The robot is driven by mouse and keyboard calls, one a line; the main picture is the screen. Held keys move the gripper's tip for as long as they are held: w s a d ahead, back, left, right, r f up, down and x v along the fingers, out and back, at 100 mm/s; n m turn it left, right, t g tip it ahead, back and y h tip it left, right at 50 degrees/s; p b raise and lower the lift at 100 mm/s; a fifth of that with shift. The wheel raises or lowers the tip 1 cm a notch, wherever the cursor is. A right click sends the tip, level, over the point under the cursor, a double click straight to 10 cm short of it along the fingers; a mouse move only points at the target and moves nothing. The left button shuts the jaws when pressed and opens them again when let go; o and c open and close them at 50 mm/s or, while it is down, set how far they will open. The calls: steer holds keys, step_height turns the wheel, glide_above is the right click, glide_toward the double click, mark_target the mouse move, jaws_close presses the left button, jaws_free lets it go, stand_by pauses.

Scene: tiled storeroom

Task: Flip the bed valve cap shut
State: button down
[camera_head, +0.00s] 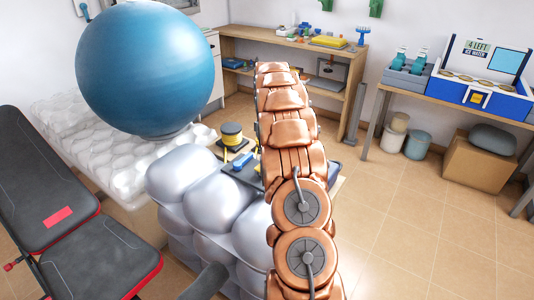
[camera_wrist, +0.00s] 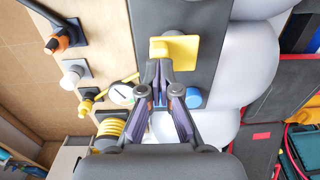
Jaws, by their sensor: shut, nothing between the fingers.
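A yellow square flap (camera_wrist: 188,50), which looks like the valve cap, stands over a dark strip beside grey inflated lobes (camera_wrist: 245,65) in the wrist view. My gripper (camera_wrist: 160,77) is shut and empty, its fingertips just below the flap's lower edge; I cannot tell if they touch. A blue round knob (camera_wrist: 193,98) sits right of the fingers, and something blue shows partly between them. In the head view, the silver inflated bed (camera_head: 190,185) is at the centre. My copper arm hides my gripper and the flap there.
A round gauge (camera_wrist: 121,94) and a yellow coil (camera_wrist: 112,129) lie left of my fingers. A large blue ball (camera_head: 145,68) rests behind the bed. A black padded bench (camera_head: 85,255) stands at left. A wooden shelf unit (camera_head: 290,48) is behind. Tiled floor at right is open.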

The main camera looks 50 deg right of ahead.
steer(key=shift+s+a+r, duration=0.1)
steer(key=shift+a+r, duration=0.05)
steer(key=shift+a, duration=0.65)
step_height(320, 180, up, 14)
steer(key=shift+p, duration=0.4)
stand_by(0.5)
steer(key=s+a+r, duration=0.1)
steer(key=s+a, duration=0.2)
steer(key=a, duration=0.6)
steer(key=s+a+r+g, duration=0.1)
steer(key=s+a, duration=0.3)
steer(key=a, duration=0.5)
steer(key=s+a+r, duration=0.1)
steer(key=s+a, duration=0.2)
steer(key=a, duration=0.6)
steer(key=s+a+f+m+g, duration=0.1)
steer(key=s+a+f, duration=0.25)
steer(key=s, duration=0.45)
steer(key=s+a+f, duration=0.2)
steer(key=s+a, duration=0.3)
steer(key=s, duration=0.4)
steer(key=s+a+f+m+g, duration=0.1)
steer(key=s+a+f, duration=0.1)
steer(key=s+a, duration=0.45)
step_height(320, 180, up, 15)
steer(key=d+t+p, duration=0.1)
steer(key=p, duration=1.3)
steer(key=shift+s+d, duration=0.35)
steer(key=shift+d, duration=0.05)
